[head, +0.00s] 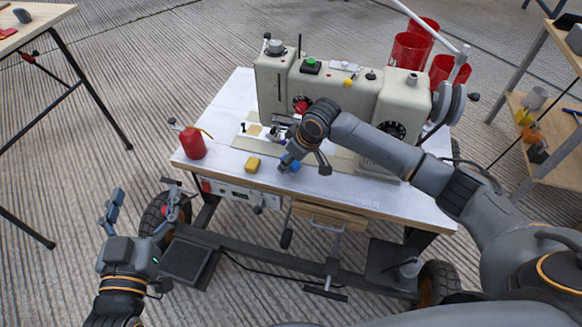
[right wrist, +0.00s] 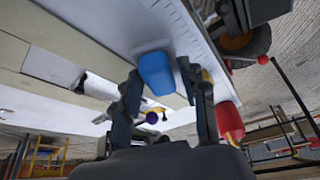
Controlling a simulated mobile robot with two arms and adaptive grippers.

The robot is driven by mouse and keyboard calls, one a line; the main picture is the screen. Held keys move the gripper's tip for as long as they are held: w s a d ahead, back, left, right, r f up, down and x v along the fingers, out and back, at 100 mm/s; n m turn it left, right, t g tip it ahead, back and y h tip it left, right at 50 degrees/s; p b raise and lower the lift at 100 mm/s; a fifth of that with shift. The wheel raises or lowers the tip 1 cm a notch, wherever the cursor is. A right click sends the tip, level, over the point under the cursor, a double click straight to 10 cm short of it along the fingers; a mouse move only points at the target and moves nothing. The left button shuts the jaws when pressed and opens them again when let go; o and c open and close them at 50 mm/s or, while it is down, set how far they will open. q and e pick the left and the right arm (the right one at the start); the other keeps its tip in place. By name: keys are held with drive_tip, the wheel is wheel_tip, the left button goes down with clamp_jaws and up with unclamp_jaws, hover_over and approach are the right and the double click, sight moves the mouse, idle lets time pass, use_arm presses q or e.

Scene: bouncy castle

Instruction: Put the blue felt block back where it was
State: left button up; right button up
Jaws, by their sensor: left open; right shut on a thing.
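The blue felt block (right wrist: 157,73) is between the fingers of my right gripper (right wrist: 168,95) in the right wrist view. In the head view the blue block (head: 294,165) shows partly, at the front edge of the white sewing table (head: 390,197). My right gripper (head: 290,163) is shut on it, just over the tabletop; whether the block touches the table I cannot tell. My left gripper (head: 143,215) is open and empty, in front of the table at the left, over the floor.
A sewing machine (head: 335,97) stands along the back of the table. Red cups (head: 408,52) are behind the machine. The table's right front is clear.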

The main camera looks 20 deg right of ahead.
wheel_tip(320, 180, down, 2)
drive_tip(key=shift+f+b, duration=0.25)
drive_tip(key=shift+b, duration=0.3)
use_arm(q)
wheel_tip(320, 180, up, 6)
drive_tip(key=t+h, duration=0.1)
drive_tip(key=t, duration=0.2)
drive_tip(key=shift+s+d+t+h, duration=0.3)
drive_tip(key=shift+s+d+h, duration=0.05)
drive_tip(key=shift+s+h, duration=0.05)
use_arm(e)
drive_tip(key=o, duration=0.7)
drive_tip(key=shift+f, duration=0.1)
drive_tip(key=shift+c, duration=0.2)
drive_tip(key=o, duration=0.4)
use_arm(q)
drive_tip(key=shift+f+y, duration=0.2)
drive_tip(key=shift+y, duration=0.1)
use_arm(e)
drive_tip(key=shift+o, duration=0.2)
